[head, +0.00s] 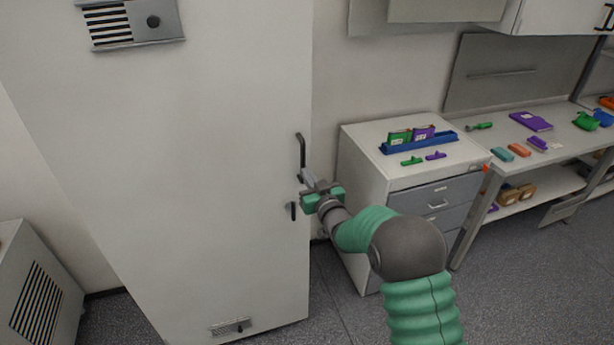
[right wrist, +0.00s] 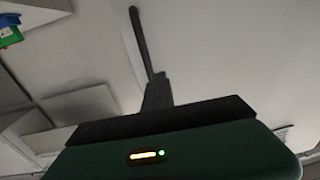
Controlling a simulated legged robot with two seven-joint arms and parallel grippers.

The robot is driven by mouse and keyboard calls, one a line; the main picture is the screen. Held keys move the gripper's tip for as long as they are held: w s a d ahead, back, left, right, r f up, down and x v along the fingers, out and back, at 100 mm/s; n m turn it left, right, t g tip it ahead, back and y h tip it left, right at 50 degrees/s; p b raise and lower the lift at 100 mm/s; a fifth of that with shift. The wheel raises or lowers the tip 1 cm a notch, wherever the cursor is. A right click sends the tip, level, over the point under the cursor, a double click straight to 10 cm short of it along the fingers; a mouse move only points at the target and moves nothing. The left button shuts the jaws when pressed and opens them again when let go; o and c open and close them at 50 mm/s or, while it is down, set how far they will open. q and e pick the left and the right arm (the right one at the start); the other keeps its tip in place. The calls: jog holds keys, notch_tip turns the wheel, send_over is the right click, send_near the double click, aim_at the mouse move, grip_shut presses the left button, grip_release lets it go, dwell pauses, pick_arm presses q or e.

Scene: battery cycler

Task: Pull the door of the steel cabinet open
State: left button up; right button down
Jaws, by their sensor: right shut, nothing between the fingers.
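The steel cabinet (head: 190,160) stands tall and pale at the left of the head view, and its door appears shut. A dark vertical handle (head: 301,150) is near the door's right edge. My right gripper (head: 305,177) is shut and empty, at the lower part of the handle. In the right wrist view, the handle (right wrist: 139,40) runs upward from just beyond the shut fingers (right wrist: 158,90). Whether the fingers touch it I cannot tell. My left gripper is not in view.
A drawer unit (head: 365,160) stands to the right of the cabinet, with a blue tray (head: 405,145) on top. A workbench (head: 560,128) with small coloured items is farther right. A vented box (head: 35,290) stands at the lower left. Grey floor (head: 530,290) is clear at the lower right.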

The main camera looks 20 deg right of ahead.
jog(key=shift+d+f, duration=0.1)
jog(key=shift+d, duration=0.4)
jog(key=c, duration=1.4)
grip_release()
jog(key=shift+a, duration=0.4)
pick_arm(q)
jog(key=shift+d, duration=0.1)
pick_arm(e)
jog(key=shift+d, duration=0.1)
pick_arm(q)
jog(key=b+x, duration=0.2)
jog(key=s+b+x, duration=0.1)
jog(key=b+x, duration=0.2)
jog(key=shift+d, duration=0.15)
pick_arm(e)
jog(key=s+d, duration=0.1)
jog(key=s, duration=1.5)
jog(key=shift+s+d, duration=0.25)
jog(key=shift+s, duration=0.1)
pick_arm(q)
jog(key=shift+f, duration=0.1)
